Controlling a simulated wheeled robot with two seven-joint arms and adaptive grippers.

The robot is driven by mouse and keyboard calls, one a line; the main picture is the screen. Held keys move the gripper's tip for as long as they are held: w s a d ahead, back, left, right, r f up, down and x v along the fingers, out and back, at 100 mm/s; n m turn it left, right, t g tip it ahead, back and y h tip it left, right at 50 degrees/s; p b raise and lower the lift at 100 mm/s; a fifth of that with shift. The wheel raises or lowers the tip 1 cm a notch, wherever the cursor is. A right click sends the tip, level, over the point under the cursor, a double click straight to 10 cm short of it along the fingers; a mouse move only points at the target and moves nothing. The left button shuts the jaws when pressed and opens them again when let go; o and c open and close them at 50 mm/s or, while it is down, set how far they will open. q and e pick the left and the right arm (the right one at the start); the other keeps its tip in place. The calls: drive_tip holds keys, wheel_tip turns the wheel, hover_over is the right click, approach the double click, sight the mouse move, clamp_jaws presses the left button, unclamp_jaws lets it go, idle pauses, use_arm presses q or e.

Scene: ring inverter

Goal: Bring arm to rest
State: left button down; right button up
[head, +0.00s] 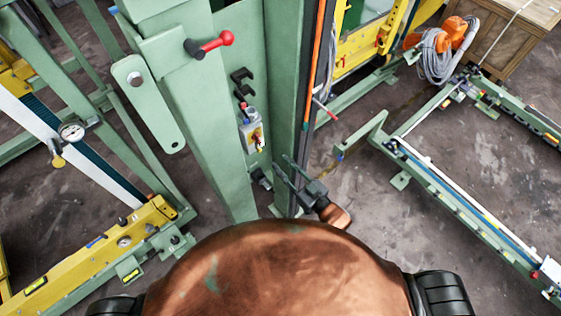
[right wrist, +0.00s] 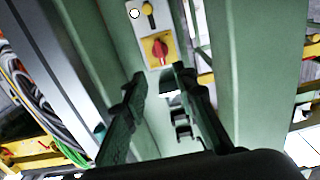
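My right gripper (head: 282,166) is in front of the green machine column in the head view, at the end of my copper-coloured arm, just above my body. In the right wrist view its two dark fingers (right wrist: 160,82) are spread apart with nothing between them. Beyond the fingertips is a grey switch box with a red knob on a yellow plate (right wrist: 158,49). The same switch box (head: 251,132) shows in the head view, above and left of the gripper and apart from it. My left gripper is not in view.
The green column (head: 205,110) stands close in front, with a red-handled lever (head: 213,45) on it. Green and yellow frames with a dial gauge (head: 71,131) are at left. A low green rail frame (head: 455,195) and a wooden crate (head: 510,40) are at right. Bare floor (head: 365,215) lies between.

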idle(0.4)
